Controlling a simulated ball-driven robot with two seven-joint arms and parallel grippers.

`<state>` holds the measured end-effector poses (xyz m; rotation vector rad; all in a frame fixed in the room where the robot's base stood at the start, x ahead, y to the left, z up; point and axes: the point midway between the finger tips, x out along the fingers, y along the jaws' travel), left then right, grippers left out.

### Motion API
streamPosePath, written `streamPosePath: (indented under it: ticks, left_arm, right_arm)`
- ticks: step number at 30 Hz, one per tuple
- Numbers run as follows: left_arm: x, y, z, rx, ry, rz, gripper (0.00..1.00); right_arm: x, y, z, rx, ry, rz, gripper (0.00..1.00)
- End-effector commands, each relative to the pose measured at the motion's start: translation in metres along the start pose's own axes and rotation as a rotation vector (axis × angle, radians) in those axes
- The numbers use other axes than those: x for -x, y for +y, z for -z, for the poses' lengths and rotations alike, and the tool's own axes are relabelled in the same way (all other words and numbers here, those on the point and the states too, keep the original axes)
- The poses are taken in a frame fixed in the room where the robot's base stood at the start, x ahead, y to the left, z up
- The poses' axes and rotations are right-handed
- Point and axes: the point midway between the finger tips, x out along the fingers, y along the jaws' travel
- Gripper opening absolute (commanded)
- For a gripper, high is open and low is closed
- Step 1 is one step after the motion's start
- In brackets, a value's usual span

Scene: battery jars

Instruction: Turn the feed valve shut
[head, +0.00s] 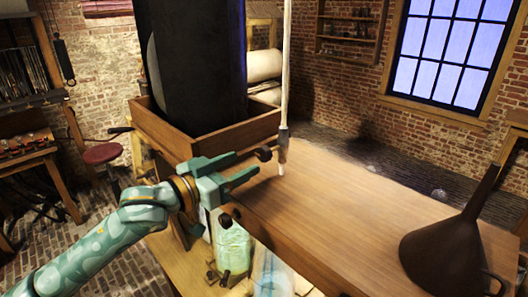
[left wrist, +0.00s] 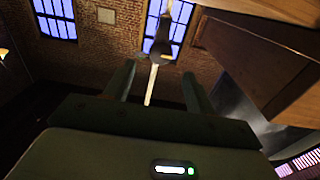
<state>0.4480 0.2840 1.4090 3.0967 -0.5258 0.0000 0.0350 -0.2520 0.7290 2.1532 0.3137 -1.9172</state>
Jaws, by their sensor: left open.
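The feed valve (head: 283,140) is a dark grey fitting near the lower end of a pale hanging tube (head: 287,60), with a short white spout below. A dark knob (head: 264,153) shows just left of it; it looks like the valve's handle. My left gripper (head: 247,165) is open and empty, its fingers pointing right toward the knob, apparently short of it. In the left wrist view the dark valve (left wrist: 164,42) and white spout (left wrist: 151,84) show beyond and between the open fingers (left wrist: 158,80). My right gripper is out of view.
A large dark vessel (head: 195,70) stands in a wooden tray (head: 250,132) behind the gripper. The wooden bench top (head: 340,205) is mostly clear. A dark funnel (head: 440,255) stands at its right. A jar with greenish contents (head: 232,245) sits below the gripper.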

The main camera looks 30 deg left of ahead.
Motion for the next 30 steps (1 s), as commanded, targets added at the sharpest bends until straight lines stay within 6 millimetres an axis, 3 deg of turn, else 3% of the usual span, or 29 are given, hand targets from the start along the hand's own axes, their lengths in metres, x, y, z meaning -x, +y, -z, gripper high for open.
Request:
streamPosePath:
  ticks: [6,10,15,23,28,30]
  left_arm:
    - [-0.049,-0.001,0.003,0.001,0.003,0.001,0.55]
    - [-0.068,-0.001,0.001,0.0,0.001,0.001,0.55]
    - [-0.08,0.0,0.0,-0.001,0.0,0.0,0.55]
    - [-0.081,0.0,-0.001,-0.001,-0.001,0.0,0.55]
    - [-0.081,0.0,-0.001,-0.001,0.0,0.0,0.11]
    - [-0.081,0.0,-0.001,-0.001,0.0,0.0,0.11]
  right_arm:
    - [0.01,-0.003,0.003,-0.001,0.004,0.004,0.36]
    - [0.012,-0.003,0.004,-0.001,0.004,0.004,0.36]
    - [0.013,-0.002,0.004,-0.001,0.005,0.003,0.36]
    - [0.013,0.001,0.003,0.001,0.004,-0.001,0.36]
    - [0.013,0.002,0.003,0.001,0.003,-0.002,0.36]
    - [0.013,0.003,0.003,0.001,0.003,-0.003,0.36]
